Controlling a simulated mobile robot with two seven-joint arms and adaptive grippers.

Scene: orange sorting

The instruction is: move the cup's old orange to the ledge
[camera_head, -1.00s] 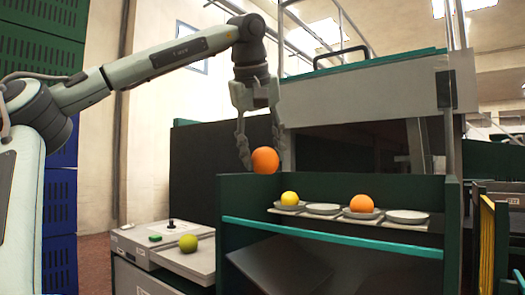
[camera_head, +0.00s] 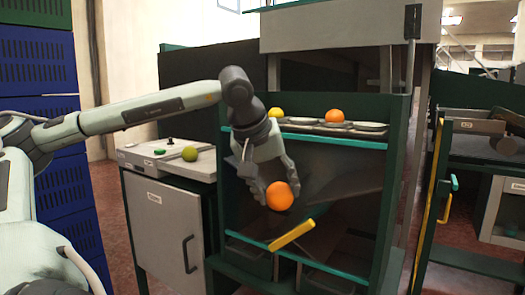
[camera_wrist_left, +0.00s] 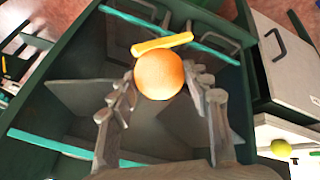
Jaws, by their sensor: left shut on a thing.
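My left gripper (camera_head: 276,190) is shut on an orange (camera_head: 280,196) and holds it in front of the open front of the dark green stand, below its upper shelf. The orange also shows in the left wrist view (camera_wrist_left: 158,75), between the two fingers. A second orange (camera_head: 334,115) sits on a dish of the stand's upper shelf. The teal-edged lower shelf (camera_head: 330,269) is below the held orange. I cannot tell which surface is the ledge, and no cup is clearly seen. My right gripper is not in view.
A yellow bar (camera_head: 291,234) slants close below the held orange. A yellow fruit (camera_head: 276,113) is on the upper shelf. A green fruit (camera_head: 190,153) lies on the grey cabinet (camera_head: 165,220) at left. Dark slanted panels fill part of the stand's interior.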

